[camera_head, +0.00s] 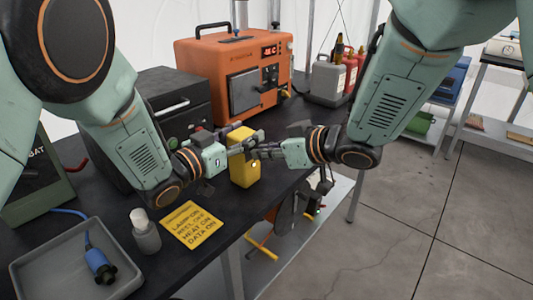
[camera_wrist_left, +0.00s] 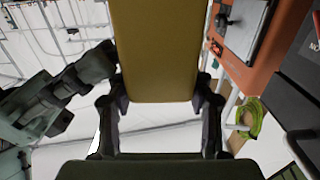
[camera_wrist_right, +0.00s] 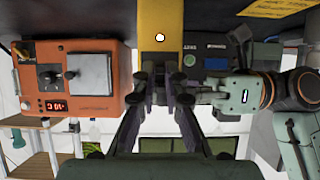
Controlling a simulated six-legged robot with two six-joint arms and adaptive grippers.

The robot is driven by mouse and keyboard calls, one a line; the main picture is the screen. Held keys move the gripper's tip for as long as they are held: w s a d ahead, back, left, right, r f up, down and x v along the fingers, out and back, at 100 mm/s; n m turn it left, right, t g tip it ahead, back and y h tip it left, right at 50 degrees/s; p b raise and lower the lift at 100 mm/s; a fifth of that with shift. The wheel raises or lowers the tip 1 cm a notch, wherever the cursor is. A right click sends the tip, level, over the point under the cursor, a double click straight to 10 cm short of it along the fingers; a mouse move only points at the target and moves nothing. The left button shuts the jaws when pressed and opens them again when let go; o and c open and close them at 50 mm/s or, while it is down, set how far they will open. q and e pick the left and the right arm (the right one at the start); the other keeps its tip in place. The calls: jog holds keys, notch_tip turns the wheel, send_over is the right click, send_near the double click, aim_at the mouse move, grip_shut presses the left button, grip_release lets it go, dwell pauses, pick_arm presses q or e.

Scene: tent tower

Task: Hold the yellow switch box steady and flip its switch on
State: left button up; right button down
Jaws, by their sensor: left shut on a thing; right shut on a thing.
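The yellow switch box (camera_head: 244,173) stands upright at the front edge of the dark table. My left gripper (camera_head: 243,144) is shut on it from the left. In the left wrist view the box (camera_wrist_left: 154,45) fills the space between the two fingers. My right gripper (camera_head: 262,152) reaches in from the right at the box's face. In the right wrist view its fingers (camera_wrist_right: 167,80) are nearly together at the box (camera_wrist_right: 160,17), below a round white light. They are shut on the small switch, which the fingertips mostly hide.
A yellow note (camera_head: 192,225), a white-capped bottle (camera_head: 145,230) and a grey tray (camera_head: 40,262) with a blue connector are at the front left. An orange machine (camera_head: 215,60) and a black case (camera_head: 178,105) stand behind. Open floor lies to the right.

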pick_arm(q)
jog(key=shift+d, duration=0.1)
pick_arm(e)
jog(key=shift+r+h, duration=0.1)
jog(key=shift+h, duration=0.2)
jog(key=c, duration=1.4)
grip_release()
jog(key=shift+r, duration=0.1)
jog(key=v, duration=1.2)
jog(key=shift+w, duration=0.15)
pick_arm(q)
jog(key=o, duration=1.4)
